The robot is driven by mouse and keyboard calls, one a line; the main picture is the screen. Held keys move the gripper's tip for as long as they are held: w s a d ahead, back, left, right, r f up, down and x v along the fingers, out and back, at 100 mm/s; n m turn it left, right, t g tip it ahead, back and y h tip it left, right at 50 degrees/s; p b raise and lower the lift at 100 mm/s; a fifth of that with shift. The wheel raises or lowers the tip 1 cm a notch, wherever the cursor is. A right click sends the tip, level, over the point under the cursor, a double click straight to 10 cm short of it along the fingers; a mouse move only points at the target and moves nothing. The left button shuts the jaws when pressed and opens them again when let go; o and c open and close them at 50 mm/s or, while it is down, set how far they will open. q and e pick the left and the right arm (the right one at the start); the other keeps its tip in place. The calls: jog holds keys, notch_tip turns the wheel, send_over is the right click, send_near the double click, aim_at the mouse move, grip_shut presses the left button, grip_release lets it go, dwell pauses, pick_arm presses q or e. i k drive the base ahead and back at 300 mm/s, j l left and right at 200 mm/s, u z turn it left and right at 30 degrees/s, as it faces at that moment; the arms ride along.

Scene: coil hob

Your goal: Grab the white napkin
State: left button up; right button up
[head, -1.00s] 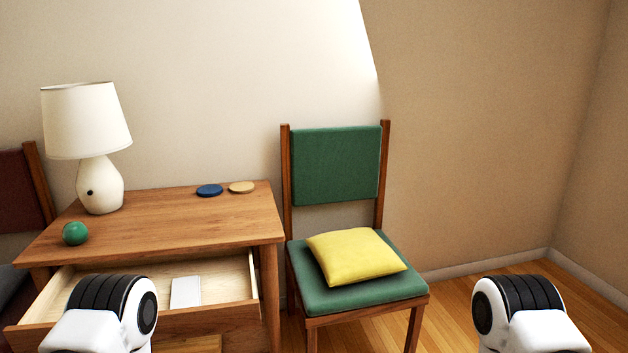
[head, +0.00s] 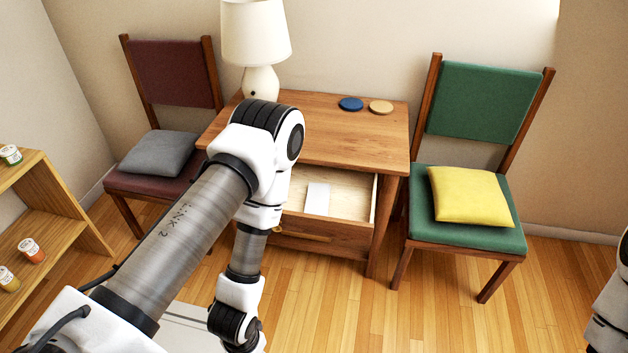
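The white napkin (head: 318,198) is a flat white rectangle. It lies inside the open drawer (head: 350,197) of the wooden table (head: 340,135). My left arm crosses the middle of the head view and hides the left part of the drawer. The arm's wrist links hang down in front of the table, at the lower centre. My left gripper is out of view below the frame. Only a sliver of my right arm shows at the right edge, and its gripper is not visible.
A lamp (head: 256,45), a blue coaster (head: 351,104) and a tan coaster (head: 381,107) are on the table. A green chair (head: 484,105) with a yellow cushion (head: 470,195) stands right. A maroon chair (head: 174,75) with a grey cushion (head: 158,153) and a shelf (head: 50,240) stand left.

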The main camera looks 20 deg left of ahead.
aim_at(317, 200)
jog(key=u, duration=1)
